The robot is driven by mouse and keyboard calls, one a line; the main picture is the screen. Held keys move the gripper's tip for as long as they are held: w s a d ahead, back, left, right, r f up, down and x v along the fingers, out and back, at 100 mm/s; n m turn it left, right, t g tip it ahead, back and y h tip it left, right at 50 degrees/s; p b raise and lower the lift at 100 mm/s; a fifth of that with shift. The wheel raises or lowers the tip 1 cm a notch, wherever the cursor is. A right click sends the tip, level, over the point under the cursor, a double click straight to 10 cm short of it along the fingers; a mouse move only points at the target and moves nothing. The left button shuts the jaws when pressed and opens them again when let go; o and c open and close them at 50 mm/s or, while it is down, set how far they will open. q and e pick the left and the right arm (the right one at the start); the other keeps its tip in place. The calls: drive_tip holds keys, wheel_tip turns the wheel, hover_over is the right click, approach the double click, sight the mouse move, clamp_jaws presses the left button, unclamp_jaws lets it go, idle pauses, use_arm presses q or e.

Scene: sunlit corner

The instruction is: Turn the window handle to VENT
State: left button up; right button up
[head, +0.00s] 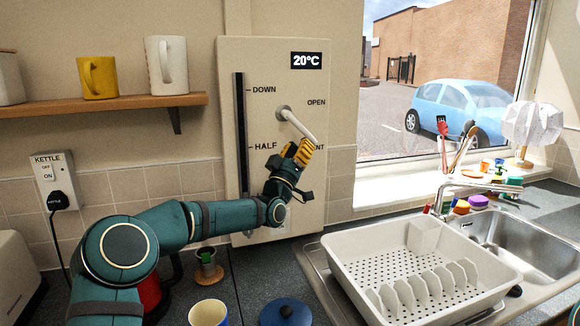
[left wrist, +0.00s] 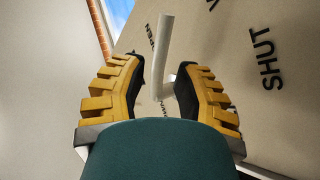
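The white window handle (head: 298,124) is on a beige wall panel (head: 270,65). In the head view it slants down and right from its round pivot, its end beside a partly covered label reading "NT" (head: 319,147), below OPEN (head: 316,102). My left gripper (head: 304,150), with yellow ribbed fingers, is at the handle's lower end. In the left wrist view the handle (left wrist: 162,55) stands between the open fingers (left wrist: 160,85), with a gap visible on each side. SHUT (left wrist: 267,60) shows there; my arm hides the panel's lower part in the head view. My right gripper is out of view.
A black slot (head: 241,130) marked DOWN and HALF is left of the handle. A shelf (head: 100,104) with mugs is further left. A dish rack (head: 340,250) and sink (head: 500,235) are at right. A cup (head: 208,314) and blue lid (head: 286,313) stand below.

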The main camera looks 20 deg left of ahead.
use_arm(q)
drive_tip(key=v, duration=0.6)
drive_tip(key=shift+s, duration=0.3)
drive_tip(key=shift+f, duration=0.2)
